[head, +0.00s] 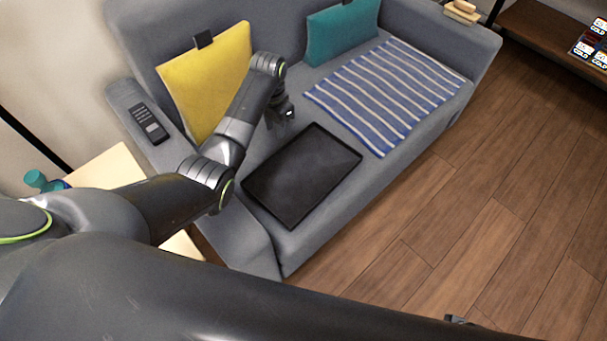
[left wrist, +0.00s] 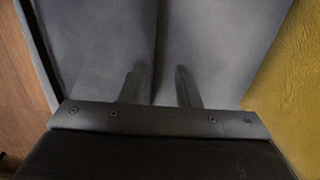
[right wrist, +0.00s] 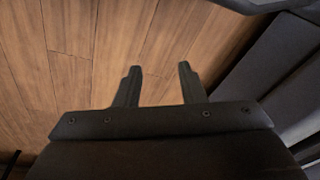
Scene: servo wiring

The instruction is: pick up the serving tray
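The serving tray (head: 302,175) is a dark, rectangular, shallow tray lying flat on the sofa seat. It lies in front of the yellow cushion, with its front corner near the seat's front edge. My left gripper (head: 284,114) is over the seat behind the tray, apart from it. In the left wrist view its fingers (left wrist: 158,87) are spread with nothing between them; I cannot make out the tray there. My right gripper (right wrist: 158,85) is open and empty above the wooden floor, beside the sofa.
The grey sofa (head: 400,155) also holds a yellow cushion (head: 205,80), a teal cushion (head: 342,32), a striped blue blanket (head: 385,90) and a remote (head: 150,122) on its armrest. A pale side table (head: 105,168) stands at left. The wooden floor (head: 480,220) at right is clear.

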